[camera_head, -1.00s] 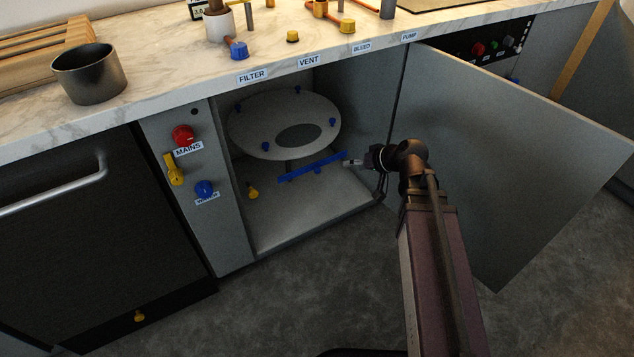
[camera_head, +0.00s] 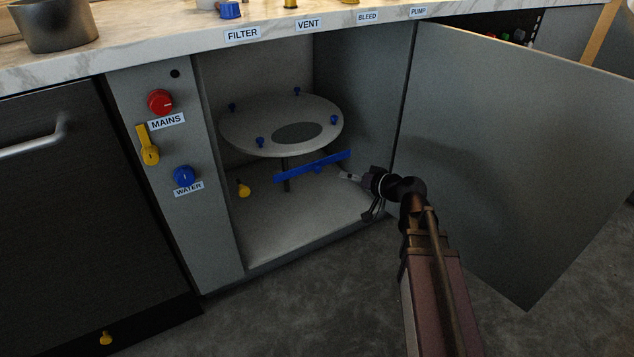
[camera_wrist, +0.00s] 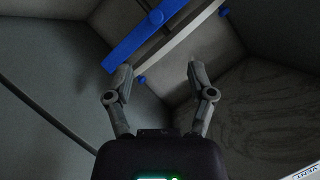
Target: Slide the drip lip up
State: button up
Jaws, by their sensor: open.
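The long blue bar (camera_head: 300,171), which I take for the drip lip, sits inside the open cabinet, below the front of a round white plate (camera_head: 240,137). It slopes up to the right in the head view. My gripper (camera_head: 347,177) is just below the bar's right end, inside the cabinet opening. In the wrist view the blue bar (camera_wrist: 130,48) runs diagonally ahead of my gripper (camera_wrist: 158,69), with a round blue knob on it. The fingers are spread apart with nothing between them. They look apart from the bar, though the left fingertip is near its lower end.
The open cabinet door (camera_head: 510,150) stands to the right of my arm. A side panel on the left carries a red knob (camera_head: 160,102), a yellow handle (camera_head: 148,147) and a blue knob (camera_head: 184,176). A yellow knob (camera_head: 243,189) is on the cabinet floor, which is otherwise mostly clear.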

aim_at(319, 170)
jog(key=shift+w+f+b, duration=0.2)
jog(key=shift+f+b, duration=0.15)
jog(key=shift+f, duration=0.1)
jog(key=b+x, duration=0.4)
jog(key=x, duration=1)
jog(key=shift+r, duration=0.15)
grip_shut()
